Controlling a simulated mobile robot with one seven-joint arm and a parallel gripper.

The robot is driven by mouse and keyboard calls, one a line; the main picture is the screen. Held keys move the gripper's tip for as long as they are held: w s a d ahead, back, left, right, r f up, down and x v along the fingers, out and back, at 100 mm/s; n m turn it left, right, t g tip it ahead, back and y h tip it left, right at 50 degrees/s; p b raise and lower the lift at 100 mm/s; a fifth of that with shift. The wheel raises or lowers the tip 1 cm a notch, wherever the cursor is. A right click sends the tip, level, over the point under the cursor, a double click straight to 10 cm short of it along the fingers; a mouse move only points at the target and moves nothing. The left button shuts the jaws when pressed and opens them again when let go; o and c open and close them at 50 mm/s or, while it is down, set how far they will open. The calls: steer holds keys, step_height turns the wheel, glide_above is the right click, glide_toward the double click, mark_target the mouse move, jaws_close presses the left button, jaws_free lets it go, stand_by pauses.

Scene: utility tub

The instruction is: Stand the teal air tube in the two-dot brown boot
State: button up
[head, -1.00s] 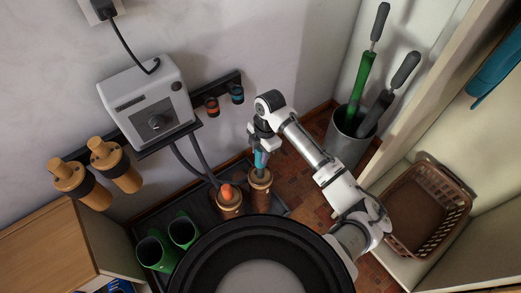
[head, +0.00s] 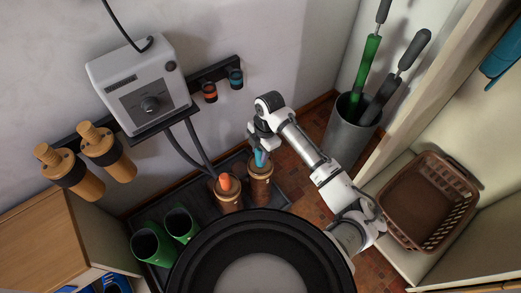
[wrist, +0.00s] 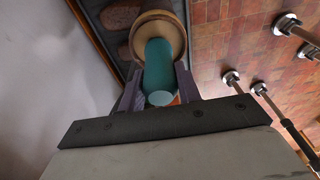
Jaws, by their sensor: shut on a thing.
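The teal air tube (wrist: 158,70) is held between the fingers of my gripper (wrist: 155,92), which is shut on it. The tube also shows in the head view (head: 259,158), below my gripper (head: 262,143). Its lower end is at the mouth of the right-hand brown boot (head: 261,188) and appears to be inside the rim; how deep, I cannot tell. In the wrist view the pale round rim of this boot (wrist: 172,22) surrounds the tube's far end. Dots on the boot are not readable.
A second brown boot (head: 228,203) with an orange tube (head: 225,182) stands close left. Green boots (head: 152,245) stand farther left on the dark tray (head: 205,210). A grey box (head: 140,85) with hoses hangs on the wall. A grey bin (head: 350,135) stands right.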

steer(key=o, duration=1.1)
steer(key=shift+r, duration=0.1)
steer(key=r, duration=0.4)
steer(key=d+r+p, duration=0.1)
steer(key=r, duration=0.4)
steer(key=w+r, duration=0.1)
steer(key=r, duration=0.3)
steer(key=shift+w+d+r, duration=0.1)
steer(key=shift+d+r, duration=0.15)
steer(key=shift+d, duration=0.05)
